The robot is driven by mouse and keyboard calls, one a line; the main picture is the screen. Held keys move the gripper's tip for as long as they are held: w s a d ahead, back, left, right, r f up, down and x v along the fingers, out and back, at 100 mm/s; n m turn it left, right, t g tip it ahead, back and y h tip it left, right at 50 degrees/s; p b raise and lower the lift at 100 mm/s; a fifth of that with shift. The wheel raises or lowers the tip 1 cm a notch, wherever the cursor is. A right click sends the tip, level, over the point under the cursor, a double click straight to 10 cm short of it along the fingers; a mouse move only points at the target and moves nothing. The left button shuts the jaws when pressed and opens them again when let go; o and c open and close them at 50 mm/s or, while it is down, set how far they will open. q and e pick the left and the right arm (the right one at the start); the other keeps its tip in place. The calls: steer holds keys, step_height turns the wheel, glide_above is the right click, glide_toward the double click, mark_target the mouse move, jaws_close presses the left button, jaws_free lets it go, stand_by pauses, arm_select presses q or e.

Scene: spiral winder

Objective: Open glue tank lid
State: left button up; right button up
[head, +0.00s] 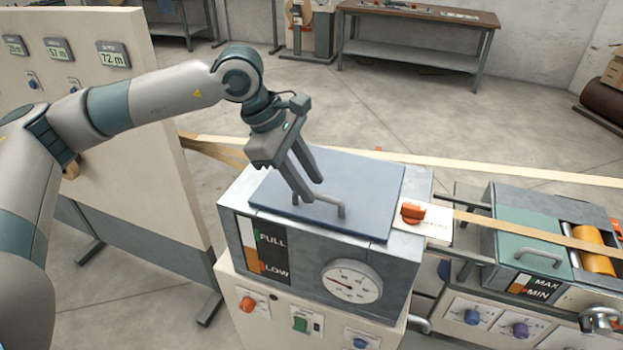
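The glue tank (311,252) is a grey box with a FULL/LOW level gauge and a round dial on its front. Its flat blue-grey lid (368,184) lies over the top, closed. A bar handle (334,202) stands near the lid's front edge. My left gripper (314,191) points down at the handle's left part, with its two fingers apart. The near finger hides part of the handle, so I cannot tell whether the fingers touch it. My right gripper is not in view.
A second unit with a green lid (527,242) and yellow roller (595,249) stands to the right. A tan strip (500,171) runs behind the tank. A cream panel with displays (113,54) stands left.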

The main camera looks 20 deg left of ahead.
arm_select(q)
steer(key=shift+x, duration=0.85)
jaws_close()
steer(key=shift+r, duration=0.1)
